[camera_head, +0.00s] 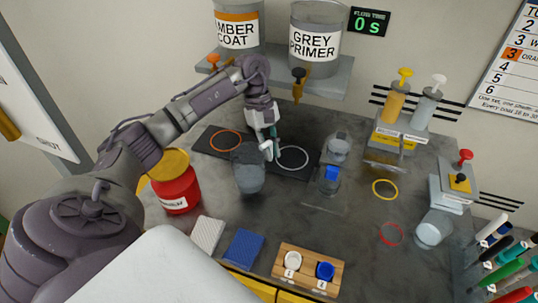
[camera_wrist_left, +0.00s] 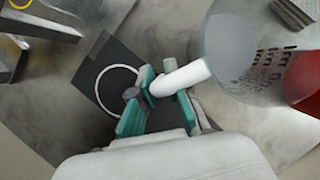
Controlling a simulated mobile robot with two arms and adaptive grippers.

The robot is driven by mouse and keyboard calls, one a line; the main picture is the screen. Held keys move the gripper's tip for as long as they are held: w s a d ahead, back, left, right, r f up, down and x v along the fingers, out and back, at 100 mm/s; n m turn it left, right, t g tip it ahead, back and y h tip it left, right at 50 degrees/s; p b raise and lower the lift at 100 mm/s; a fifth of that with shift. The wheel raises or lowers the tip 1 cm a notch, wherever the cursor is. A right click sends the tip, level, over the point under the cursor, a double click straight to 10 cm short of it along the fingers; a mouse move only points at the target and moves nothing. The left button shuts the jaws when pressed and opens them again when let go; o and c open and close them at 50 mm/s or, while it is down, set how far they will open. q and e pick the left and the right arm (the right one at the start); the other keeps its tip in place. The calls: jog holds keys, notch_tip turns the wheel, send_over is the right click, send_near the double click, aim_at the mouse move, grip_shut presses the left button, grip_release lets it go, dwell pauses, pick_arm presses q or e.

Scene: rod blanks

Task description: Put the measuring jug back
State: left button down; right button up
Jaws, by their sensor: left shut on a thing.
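The measuring jug (camera_head: 248,172) is a clear grey vessel with a white handle. It is in front of the dark mat (camera_head: 211,148), overlapping its front edge in the picture; I cannot tell its exact height. My left gripper (camera_head: 269,148) is shut on the jug's handle, to the right of the jug body. The left wrist view shows the handle (camera_wrist_left: 180,78) between the teal fingers (camera_wrist_left: 160,100), with the jug body (camera_wrist_left: 222,48) to the right. The mat has an orange ring (camera_head: 226,131) and a white ring (camera_head: 293,148); both look empty. My right gripper is not in view.
A clear vessel (camera_head: 338,149) and a blue-filled one (camera_head: 328,186) stand right of the mat. A red pot (camera_head: 175,192) stands left. Pump dispensers (camera_head: 393,105) are at the back right. A wooden block (camera_head: 307,258) and sponges (camera_head: 243,248) are in front.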

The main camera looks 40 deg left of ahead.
pick_arm(q)
jog(key=shift+f, duration=0.4)
notch_tip(320, 180, down, 2)
jog(key=shift+f, duration=0.15)
jog(key=shift+f+p, duration=0.3)
jog(key=shift+f+b, duration=0.2)
jog(key=shift+b, duration=0.1)
jog(key=c, duration=1.2)
grip_release()
jog(key=shift+r, duration=0.2)
